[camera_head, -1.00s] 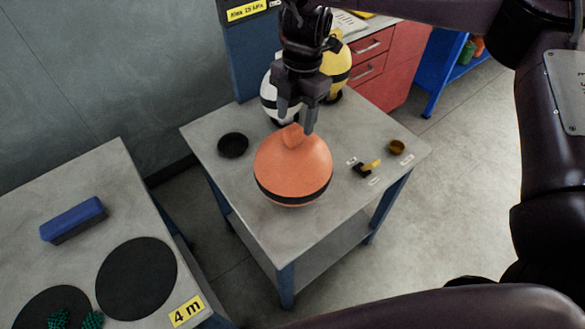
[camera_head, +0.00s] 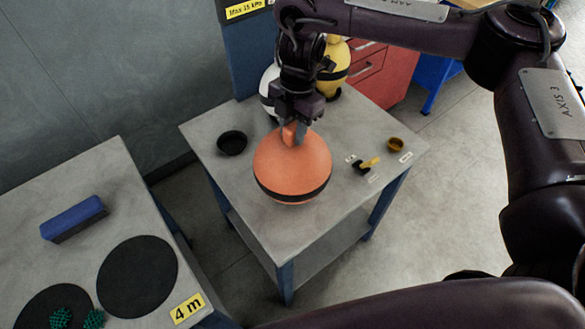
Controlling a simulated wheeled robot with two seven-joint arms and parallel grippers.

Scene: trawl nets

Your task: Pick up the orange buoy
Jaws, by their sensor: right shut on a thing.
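The orange buoy (camera_head: 291,168), a round ball with a black band low around it and a small knob on top, sits on the grey table (camera_head: 250,222) in the middle of the view. My right gripper (camera_head: 294,135) is directly above it, pointing down, with its fingers shut on the buoy's top knob. The fingers partly hide the knob. The buoy appears to rest on the table. My left gripper is not in view.
A white buoy (camera_head: 267,88) and a yellow buoy (camera_head: 335,65) stand behind. A black dish (camera_head: 232,143), a yellow-handled item (camera_head: 366,164) and a small brown cup (camera_head: 396,145) lie around. A blue block (camera_head: 74,218) is on the left table.

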